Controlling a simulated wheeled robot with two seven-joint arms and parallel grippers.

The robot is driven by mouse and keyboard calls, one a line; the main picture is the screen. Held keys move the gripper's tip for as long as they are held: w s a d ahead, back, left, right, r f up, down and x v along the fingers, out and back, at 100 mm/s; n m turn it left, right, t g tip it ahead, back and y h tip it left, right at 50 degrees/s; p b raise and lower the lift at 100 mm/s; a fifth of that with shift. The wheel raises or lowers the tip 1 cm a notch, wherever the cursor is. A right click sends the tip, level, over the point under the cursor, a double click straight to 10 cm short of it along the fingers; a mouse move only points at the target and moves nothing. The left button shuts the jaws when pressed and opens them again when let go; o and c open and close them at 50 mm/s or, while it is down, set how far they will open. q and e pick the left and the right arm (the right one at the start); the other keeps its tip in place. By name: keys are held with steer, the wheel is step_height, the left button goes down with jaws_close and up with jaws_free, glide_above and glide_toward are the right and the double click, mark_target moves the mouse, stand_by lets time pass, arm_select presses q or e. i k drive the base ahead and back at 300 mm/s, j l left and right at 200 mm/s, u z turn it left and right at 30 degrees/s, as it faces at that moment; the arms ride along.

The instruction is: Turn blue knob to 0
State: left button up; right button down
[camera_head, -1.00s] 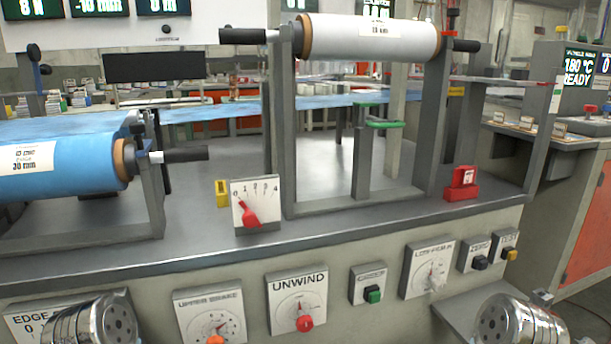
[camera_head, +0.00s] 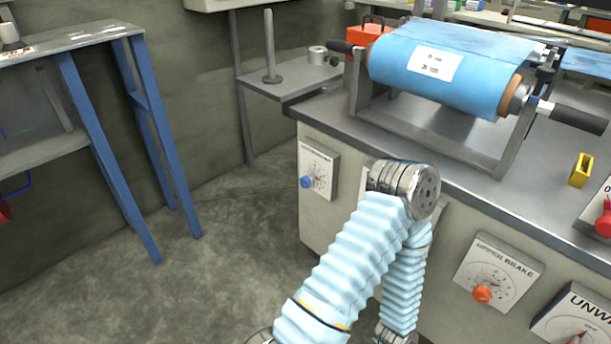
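The blue knob (camera_head: 306,182) sits low on the left of a white dial plate (camera_head: 318,170) at the left end of the machine's front panel. The dial's marks are too small to read, so I cannot tell its setting. My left arm, in a pale blue ribbed sleeve, rises from the bottom with its metal joint just right of the dial. The arm bends back down out of the picture. My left gripper is out of view, and so is my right gripper.
An orange knob (camera_head: 482,295) on the upper brake dial and a red knob (camera_head: 604,224) are at the right. A blue film roll (camera_head: 445,72) rests in a stand on the machine. A blue-legged table (camera_head: 134,140) stands at the left, with bare floor between.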

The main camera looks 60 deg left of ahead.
mark_target(304, 181)
steer(key=u, duration=1.9)
